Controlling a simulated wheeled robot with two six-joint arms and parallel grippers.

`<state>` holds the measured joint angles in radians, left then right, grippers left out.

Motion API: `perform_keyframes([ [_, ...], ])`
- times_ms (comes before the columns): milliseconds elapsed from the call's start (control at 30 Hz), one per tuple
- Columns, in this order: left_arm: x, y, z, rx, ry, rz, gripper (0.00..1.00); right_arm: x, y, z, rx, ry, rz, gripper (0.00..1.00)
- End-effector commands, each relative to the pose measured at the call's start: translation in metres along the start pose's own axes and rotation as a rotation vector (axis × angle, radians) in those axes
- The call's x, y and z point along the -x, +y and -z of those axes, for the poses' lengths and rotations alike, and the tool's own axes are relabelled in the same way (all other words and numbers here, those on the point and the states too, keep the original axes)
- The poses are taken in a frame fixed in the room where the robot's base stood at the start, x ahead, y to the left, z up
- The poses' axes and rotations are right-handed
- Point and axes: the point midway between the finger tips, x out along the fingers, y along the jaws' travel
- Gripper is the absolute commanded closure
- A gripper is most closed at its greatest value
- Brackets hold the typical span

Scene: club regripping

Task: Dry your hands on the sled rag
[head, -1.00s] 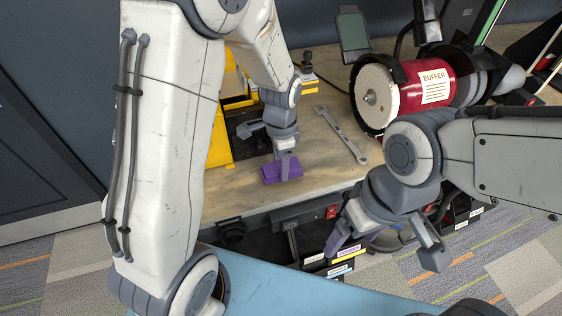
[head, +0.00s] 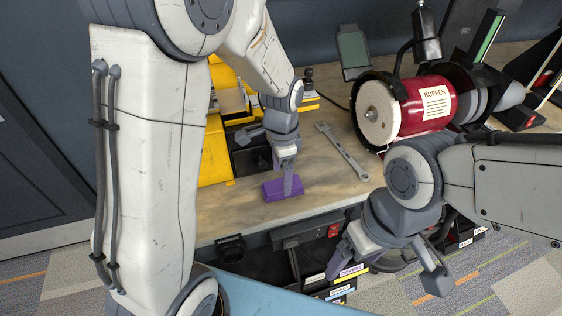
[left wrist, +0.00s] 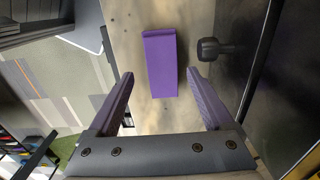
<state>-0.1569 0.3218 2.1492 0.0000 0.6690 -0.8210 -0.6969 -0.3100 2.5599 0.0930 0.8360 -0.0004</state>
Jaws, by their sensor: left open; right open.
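A flat purple rectangle (head: 279,191), which looks like the folded rag, lies on the workbench near its front edge. In the left wrist view the purple piece (left wrist: 160,62) lies ahead of and between my open fingers, with bare bench on both sides. My left gripper (head: 266,165) is open above it; one finger overlaps it in the head view, and I cannot tell whether they touch. Its fingers also show in the left wrist view (left wrist: 159,85), with nothing between the pads. My right gripper (head: 388,273) is open and empty, in front of the bench edge and lower.
A wrench (head: 343,152) lies right of the purple piece. A red buffer (head: 425,103) with a white wheel stands at the back right. A yellow and black machine (head: 215,150) stands close on the left. Labelled bins (head: 340,292) sit below the bench (head: 230,212).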

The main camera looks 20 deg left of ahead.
Motion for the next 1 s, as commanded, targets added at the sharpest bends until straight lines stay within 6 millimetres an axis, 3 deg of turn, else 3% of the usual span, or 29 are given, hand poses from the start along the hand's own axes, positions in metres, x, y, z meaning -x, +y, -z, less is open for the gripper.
perform_keyframes([
  [200, 0.044, 0.005, -0.003, 0.000, 0.003, 0.003, 0.15, -0.005, 0.000, 0.000, 0.000, 0.000, 0.000, 0.15],
  [467, 0.070, 0.013, -0.002, 0.006, 0.003, 0.000, 0.15, -0.005, 0.000, 0.000, 0.000, 0.000, 0.000, 0.15],
  [567, 0.076, 0.045, 0.002, 0.039, 0.015, -0.003, 0.15, -0.005, 0.000, 0.000, 0.000, 0.000, 0.000, 0.15],
  [667, 0.080, 0.097, 0.000, 0.106, 0.033, -0.012, 0.15, -0.005, 0.000, 0.000, 0.000, 0.000, 0.000, 0.15],
  [800, 0.079, 0.163, -0.016, 0.212, 0.054, -0.033, 0.15, -0.005, 0.000, 0.000, 0.000, 0.000, 0.000, 0.15],
  [900, 0.075, 0.194, -0.031, 0.277, 0.063, -0.049, 0.15, -0.005, 0.000, 0.000, 0.000, 0.000, 0.000, 0.15],
  [1000, 0.072, 0.210, -0.041, 0.319, 0.064, -0.060, 0.15, -0.005, 0.000, 0.000, 0.000, 0.000, 0.000, 0.15],
])
